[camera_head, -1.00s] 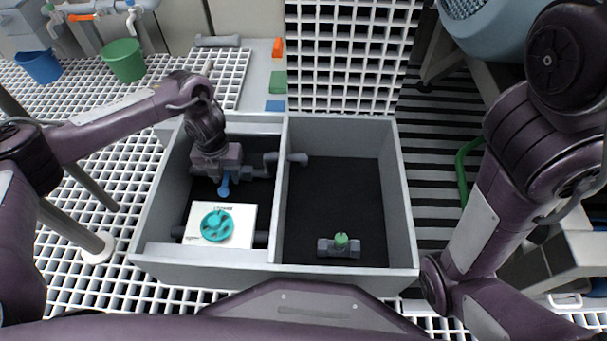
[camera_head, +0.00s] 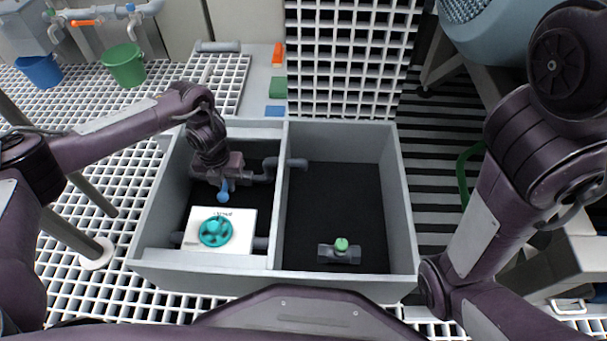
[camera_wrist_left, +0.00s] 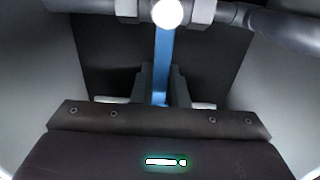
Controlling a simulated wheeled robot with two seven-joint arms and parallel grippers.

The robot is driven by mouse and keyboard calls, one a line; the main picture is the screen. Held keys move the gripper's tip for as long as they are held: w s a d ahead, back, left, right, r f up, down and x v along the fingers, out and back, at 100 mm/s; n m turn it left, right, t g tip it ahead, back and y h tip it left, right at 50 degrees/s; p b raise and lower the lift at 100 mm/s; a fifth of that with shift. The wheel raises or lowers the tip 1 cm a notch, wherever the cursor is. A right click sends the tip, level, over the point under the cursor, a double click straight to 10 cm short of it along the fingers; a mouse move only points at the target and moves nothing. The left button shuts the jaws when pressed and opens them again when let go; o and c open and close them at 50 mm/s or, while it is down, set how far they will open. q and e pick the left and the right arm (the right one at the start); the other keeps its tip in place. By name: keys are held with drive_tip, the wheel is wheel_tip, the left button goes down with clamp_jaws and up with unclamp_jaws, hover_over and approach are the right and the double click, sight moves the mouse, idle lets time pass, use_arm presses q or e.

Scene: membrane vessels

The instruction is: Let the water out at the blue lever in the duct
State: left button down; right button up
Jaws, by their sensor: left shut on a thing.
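The duct (camera_head: 150,225) is a grey open trough with two bays, and its left bay holds grey piping (camera_head: 268,178). The blue lever (camera_head: 224,190) sits on this pipe in the left bay. In the left wrist view the blue lever (camera_wrist_left: 162,62) runs from a bright round pivot down between the fingers. My left gripper (camera_head: 222,184) reaches down into the left bay and is shut on the lever; its fingers (camera_wrist_left: 160,88) lie on both sides of it. My right gripper is not in view; only my right arm shows.
A white plate with a teal handwheel (camera_head: 215,231) lies in front of the lever in the left bay. A small grey valve with a green knob (camera_head: 341,246) lies in the right bay. A white grid (camera_head: 345,60) stands behind.

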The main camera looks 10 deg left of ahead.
use_arm(q)
drive_tip(key=shift+w+d+n+p, duration=0.15)
drive_tip(key=shift+d+n+p, duration=0.4)
drive_tip(key=shift+n+p, duration=0.45)
drive_tip(key=shift+w+d+n+p, duration=0.15)
drive_tip(key=shift+d+n+p, duration=0.35)
drive_tip(key=shift+n+p, duration=0.5)
drive_tip(key=d+n+p, duration=0.1)
drive_tip(key=n, duration=0.1)
drive_tip(key=w+n+p, duration=0.1)
drive_tip(key=shift+d+n+p, duration=0.35)
drive_tip(key=shift+n, duration=0.05)
drive_tip(key=n, duration=0.1)
drive_tip(key=w+d+n+p, duration=0.1)
drive_tip(key=n, duration=0.1)
drive_tip(key=w+n, duration=0.1)
drive_tip(key=n, duration=0.1)
drive_tip(key=shift+w+d+p, duration=0.15)
drive_tip(key=shift+d+p, duration=0.2)
drive_tip(key=w+n, duration=0.1)
drive_tip(key=n, duration=0.1)
drive_tip(key=shift+w+d+n, duration=0.15)
drive_tip(key=shift+n, duration=0.15)
drive_tip(key=shift+d, duration=0.1)
